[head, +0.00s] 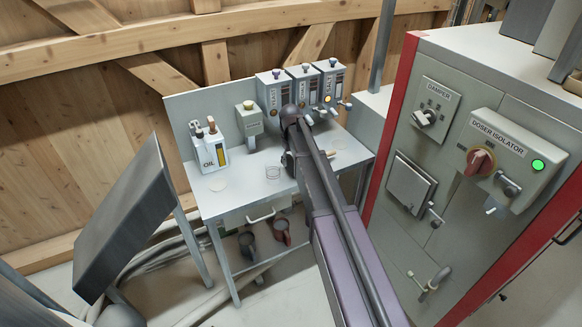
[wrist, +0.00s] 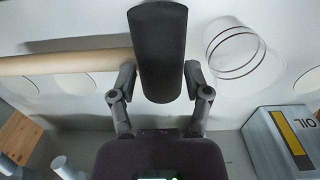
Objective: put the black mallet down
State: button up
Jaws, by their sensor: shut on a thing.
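The black mallet shows in the wrist view as a black cylindrical head (wrist: 158,52) with a pale wooden handle (wrist: 65,62) running to the left. My gripper (wrist: 155,85) is shut on the head, one finger on each side. In the head view my gripper (head: 288,162) is low over the pale worktable (head: 240,200), just right of a clear beaker (head: 272,173). My arm hides most of the mallet there. I cannot tell whether the mallet touches the tabletop.
The beaker also shows in the wrist view (wrist: 240,50). An oil can (head: 210,150) stands at the table's left. Dispenser boxes (head: 305,88) line the back. Pale round marks (head: 218,184) lie on the tabletop. A control cabinet (head: 450,140) stands at right.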

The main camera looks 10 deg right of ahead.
jog(key=shift+f+b, duration=0.65)
jog(key=shift+f, duration=0.3)
jog(key=shift+f, duration=0.1)
jog(key=o, duration=1)
jog(key=shift+c, duration=0.2)
jog(key=shift+r, duration=0.2)
notch_tip(320, 180, up, 12)
jog(key=p, duration=1.2)
jog(key=shift+s, duration=0.15)
jog(key=s+d+m, duration=0.2)
jog(key=s+m, duration=0.1)
jog(key=s, duration=2.5)
jog(key=shift+d+m, duration=0.3)
jog(key=shift+c, duration=0.2)
